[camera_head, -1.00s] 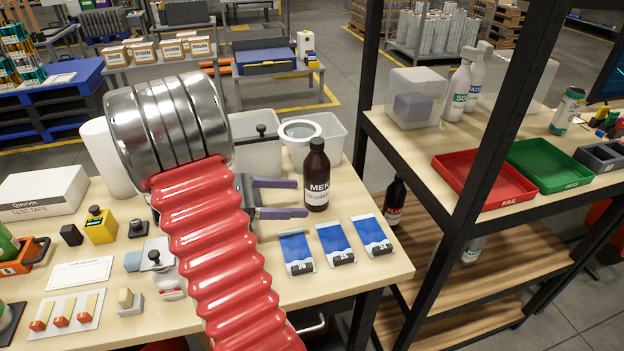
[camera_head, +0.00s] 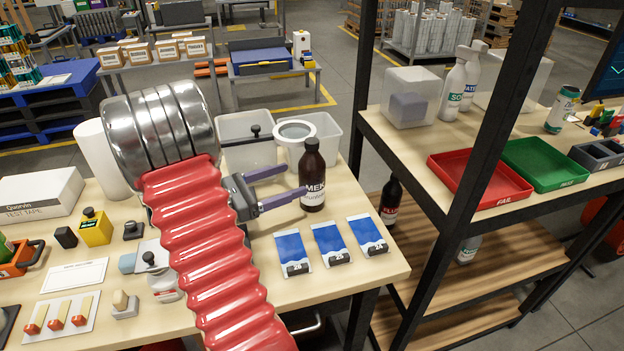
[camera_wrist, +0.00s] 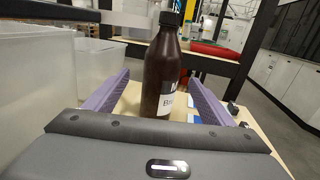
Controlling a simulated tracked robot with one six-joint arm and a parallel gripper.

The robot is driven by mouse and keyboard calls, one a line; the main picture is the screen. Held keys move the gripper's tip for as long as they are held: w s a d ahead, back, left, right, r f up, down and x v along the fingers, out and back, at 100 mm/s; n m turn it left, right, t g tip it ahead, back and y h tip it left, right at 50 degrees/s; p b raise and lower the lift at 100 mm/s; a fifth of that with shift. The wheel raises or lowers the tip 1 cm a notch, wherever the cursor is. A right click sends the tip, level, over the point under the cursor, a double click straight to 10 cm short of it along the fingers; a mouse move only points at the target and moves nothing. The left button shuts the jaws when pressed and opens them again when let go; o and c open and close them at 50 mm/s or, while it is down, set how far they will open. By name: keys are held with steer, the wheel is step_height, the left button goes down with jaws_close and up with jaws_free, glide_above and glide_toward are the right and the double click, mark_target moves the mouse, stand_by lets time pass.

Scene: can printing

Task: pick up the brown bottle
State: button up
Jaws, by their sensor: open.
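The brown bottle (camera_head: 313,178) with a black cap and a white MEK label stands upright on the workbench, to the right of my gripper. My gripper (camera_head: 295,182) is open, its two purple fingers pointing at the bottle. In the wrist view the bottle (camera_wrist: 163,68) stands ahead between the lines of the open fingers (camera_wrist: 158,90). I cannot tell whether the fingertips reach past its near side. No contact shows.
Clear bins (camera_head: 248,152) and a white ring (camera_head: 295,131) stand behind the gripper. Blue-and-white packets (camera_head: 329,244) lie in front of the bottle. A black shelf post (camera_head: 478,150) rises to the right. Another dark bottle (camera_head: 390,203) stands on the lower shelf.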

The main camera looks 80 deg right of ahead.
mark_target(300, 177)
steer(key=shift+s+d, duration=0.1)
steer(key=shift+x, duration=2.6)
steer(key=c, duration=1.7)
